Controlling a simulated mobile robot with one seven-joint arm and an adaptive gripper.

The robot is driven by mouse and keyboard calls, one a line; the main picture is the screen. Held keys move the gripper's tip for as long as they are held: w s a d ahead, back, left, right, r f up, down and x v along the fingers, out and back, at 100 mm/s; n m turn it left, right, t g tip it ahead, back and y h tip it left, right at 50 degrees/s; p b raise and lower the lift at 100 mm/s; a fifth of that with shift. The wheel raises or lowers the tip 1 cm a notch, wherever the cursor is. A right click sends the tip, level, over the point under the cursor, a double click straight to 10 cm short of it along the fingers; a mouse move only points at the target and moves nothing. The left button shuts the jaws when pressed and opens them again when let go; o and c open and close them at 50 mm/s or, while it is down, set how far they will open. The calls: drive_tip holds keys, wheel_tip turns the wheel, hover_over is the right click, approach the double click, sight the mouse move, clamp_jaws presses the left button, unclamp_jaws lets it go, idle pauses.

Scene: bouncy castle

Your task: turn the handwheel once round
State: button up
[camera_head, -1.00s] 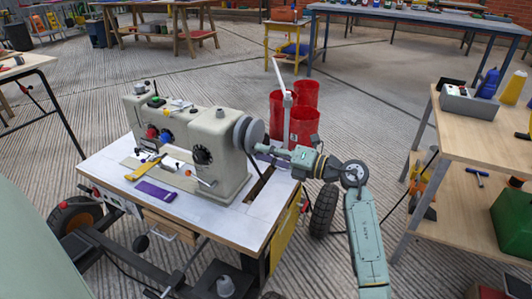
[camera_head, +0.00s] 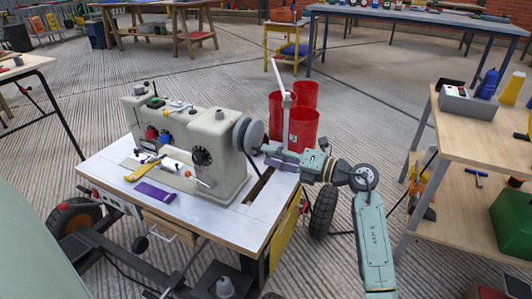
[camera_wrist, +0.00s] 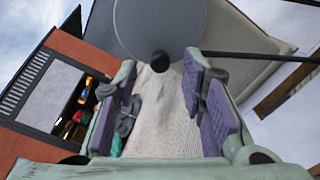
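The handwheel (camera_head: 249,135) is a grey disc on the right end of the beige sewing machine (camera_head: 190,140). In the wrist view the handwheel (camera_wrist: 160,22) fills the top middle, and a small dark round knob (camera_wrist: 160,61) shows at its lower edge. My gripper (camera_head: 268,151) is just right of the wheel, low beside it. In the wrist view my gripper (camera_wrist: 159,73) is open, with purple-padded fingers apart on either side. The knob appears in line between the fingertips; I cannot tell how deep it sits between them. No contact is visible.
The machine stands on a white-topped table (camera_head: 255,225). Red bins (camera_head: 303,128) and a pale upright post (camera_head: 281,85) stand close behind my gripper. A wooden workbench (camera_head: 470,125) is at the right. Open ribbed floor lies behind.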

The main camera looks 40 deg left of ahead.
drive_tip(key=v, duration=0.9)
drive_tip(key=shift+d, duration=0.3)
drive_tip(key=shift+c, duration=0.2)
